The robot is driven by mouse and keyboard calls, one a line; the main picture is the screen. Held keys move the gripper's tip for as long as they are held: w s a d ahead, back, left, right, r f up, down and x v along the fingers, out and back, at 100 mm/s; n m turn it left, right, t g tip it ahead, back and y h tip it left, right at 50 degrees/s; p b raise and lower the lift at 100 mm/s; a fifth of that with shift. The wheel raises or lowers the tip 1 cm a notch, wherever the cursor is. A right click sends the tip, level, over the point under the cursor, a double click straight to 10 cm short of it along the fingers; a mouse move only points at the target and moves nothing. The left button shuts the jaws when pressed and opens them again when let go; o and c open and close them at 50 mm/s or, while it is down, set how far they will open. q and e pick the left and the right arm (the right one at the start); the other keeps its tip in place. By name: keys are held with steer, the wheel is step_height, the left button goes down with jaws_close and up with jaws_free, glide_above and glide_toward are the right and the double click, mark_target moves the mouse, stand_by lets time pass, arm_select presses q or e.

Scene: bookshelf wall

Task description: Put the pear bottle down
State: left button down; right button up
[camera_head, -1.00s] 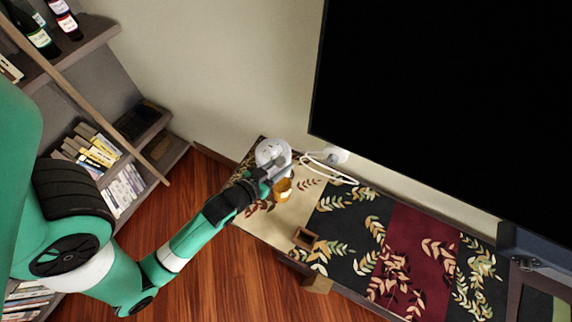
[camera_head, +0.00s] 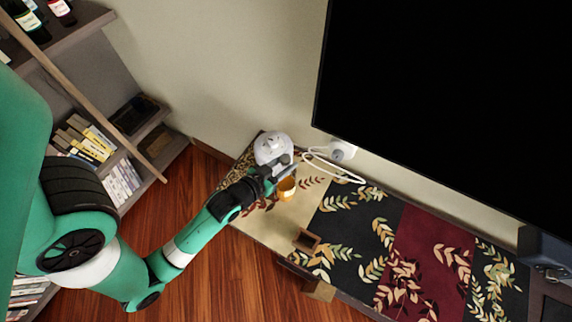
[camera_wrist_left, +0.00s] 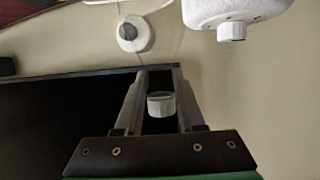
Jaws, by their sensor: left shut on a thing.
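My left gripper (camera_head: 286,166) is over the left end of the patterned cabinet top and also shows in the left wrist view (camera_wrist_left: 157,72). It is shut on the pear bottle. In the wrist view the bottle's white cap (camera_wrist_left: 161,104) sits between the two fingers. Faint lines beyond it suggest a clear body, hard to make out. In the head view the gripper mostly hides the bottle, and I cannot tell whether its base touches the cabinet. My right gripper is not in view.
A white rounded appliance (camera_head: 272,148) stands right beside the gripper. A small orange cup-like thing (camera_head: 287,190) is just below the fingertips. The TV (camera_head: 450,90) overhangs behind.

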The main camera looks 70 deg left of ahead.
arm_select(q)
steer(key=c, duration=0.5)
jaws_free()
steer(key=shift+f, duration=0.1)
steer(key=shift+s+d+r, duration=0.15)
steer(key=shift+s+r, duration=0.1)
steer(key=shift+r, duration=0.05)
steer(key=v, duration=1.1)
steer(key=shift+s+d+p, duration=0.1)
steer(key=shift+s+p, duration=0.05)
steer(key=shift+p, duration=0.25)
